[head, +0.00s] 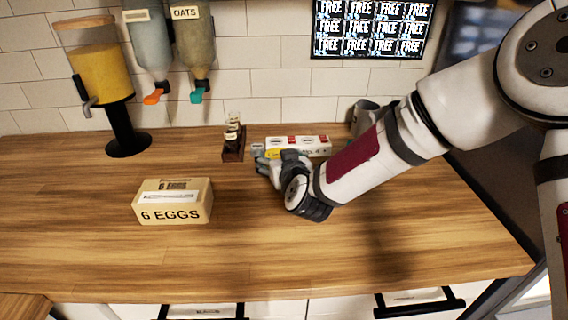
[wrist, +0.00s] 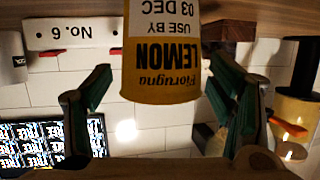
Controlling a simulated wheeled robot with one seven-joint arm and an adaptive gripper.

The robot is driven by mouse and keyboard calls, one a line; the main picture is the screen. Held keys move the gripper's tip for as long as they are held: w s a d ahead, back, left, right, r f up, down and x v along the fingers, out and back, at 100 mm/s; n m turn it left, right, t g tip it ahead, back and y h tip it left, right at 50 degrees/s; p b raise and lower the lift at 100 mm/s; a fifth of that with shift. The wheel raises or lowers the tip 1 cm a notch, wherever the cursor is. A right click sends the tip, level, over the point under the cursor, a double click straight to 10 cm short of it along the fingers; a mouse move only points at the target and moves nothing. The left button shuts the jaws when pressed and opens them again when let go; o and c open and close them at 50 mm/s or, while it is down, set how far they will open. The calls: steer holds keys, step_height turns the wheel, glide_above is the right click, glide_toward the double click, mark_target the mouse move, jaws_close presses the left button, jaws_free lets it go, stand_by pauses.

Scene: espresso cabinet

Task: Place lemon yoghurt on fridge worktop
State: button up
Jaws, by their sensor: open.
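The lemon yoghurt (wrist: 165,62) is a yellow cup with a white use-by label, large in the wrist view, which is upside down. It stands between my two open fingers, with a gap on at least the left side. In the head view only a bit of yellow (head: 273,153) shows behind my gripper (head: 266,163), which is low over the wooden worktop (head: 330,255). The cup appears to stand upright on the worktop; its base is cut off in the wrist view.
An egg box (head: 173,202) stands left of my gripper. A juice dispenser (head: 101,72) is at the back left. The front of the worktop is clear.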

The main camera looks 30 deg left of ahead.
steer(key=v, duration=1.2)
steer(key=s+d+r+m+g+h, duration=0.1)
steer(key=d+r+g+h, duration=0.15)
steer(key=d, duration=0.95)
steer(key=d+r+m+g+h, duration=0.1)
steer(key=d+r+h, duration=0.25)
steer(key=d, duration=0.75)
steer(key=s+d+r+m+g+h, duration=0.2)
steer(key=s+d+m, duration=0.4)
steer(key=s+d, duration=1.3)
steer(key=shift+s+r+g+h, duration=0.2)
steer(key=shift+s+g+h, duration=0.7)
steer(key=shift+s+g, duration=0.25)
